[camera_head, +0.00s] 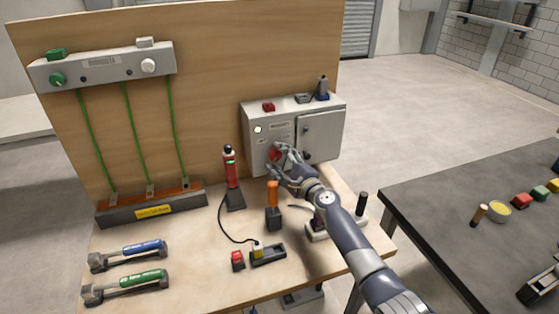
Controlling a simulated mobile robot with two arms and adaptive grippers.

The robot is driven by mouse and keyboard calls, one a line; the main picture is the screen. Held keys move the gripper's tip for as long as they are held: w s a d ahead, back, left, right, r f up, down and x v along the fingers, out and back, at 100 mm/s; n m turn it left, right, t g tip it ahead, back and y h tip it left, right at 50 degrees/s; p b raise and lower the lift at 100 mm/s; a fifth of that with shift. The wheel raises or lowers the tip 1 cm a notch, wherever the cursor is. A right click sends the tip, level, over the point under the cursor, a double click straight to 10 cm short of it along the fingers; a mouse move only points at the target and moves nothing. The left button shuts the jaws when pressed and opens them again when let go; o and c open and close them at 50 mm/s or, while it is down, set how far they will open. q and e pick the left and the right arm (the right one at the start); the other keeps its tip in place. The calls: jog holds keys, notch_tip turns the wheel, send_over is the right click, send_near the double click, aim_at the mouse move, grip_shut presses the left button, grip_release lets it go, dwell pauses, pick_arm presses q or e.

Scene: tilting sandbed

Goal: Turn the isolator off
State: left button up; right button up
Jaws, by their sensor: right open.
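The isolator appears to be the red rotary knob (274,154) on the front of a grey electrical box (322,121), which is fixed to the wooden backboard. My right gripper (278,160) is at the knob, with its fingers open around or just in front of it. The fingers partly cover the knob, so its exact position and any contact cannot be told. A small round white lamp or button (257,129) shows on the box at the upper left of the knob. My left gripper is not in view.
A red-and-black tester (231,170) and an orange-handled tool (272,194) stand left of my right arm. A black cable runs to a yellow plug (257,249). Blue (138,249) and green (138,279) handled tools lie front left. A dark table (440,211) stands right.

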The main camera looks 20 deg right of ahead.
jog(key=shift+r, duration=0.1)
jog(key=c, duration=1.1)
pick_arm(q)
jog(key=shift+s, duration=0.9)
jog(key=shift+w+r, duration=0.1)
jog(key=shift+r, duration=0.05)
pick_arm(e)
jog(key=shift+r+n+p, duration=0.15)
jog(key=shift+n+p, duration=0.6)
jog(key=shift+n, duration=0.25)
jog(key=n+g+h+p, duration=0.1)
jog(key=n+p, duration=0.2)
jog(key=n, duration=0.1)
jog(key=shift+a+r, duration=0.1)
jog(key=shift+r, duration=0.05)
jog(key=n+p, duration=0.3)
jog(key=n, duration=0.1)
jog(key=shift+s+a+g+h+p, duration=0.1)
jog(key=shift+g+h+p, duration=0.2)
jog(key=shift+h, duration=0.1)
pick_arm(q)
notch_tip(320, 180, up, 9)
jog(key=p, duration=0.1)
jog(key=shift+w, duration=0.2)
pick_arm(e)
jog(key=shift+n+h, duration=0.5)
jog(key=shift+n, duration=0.7)
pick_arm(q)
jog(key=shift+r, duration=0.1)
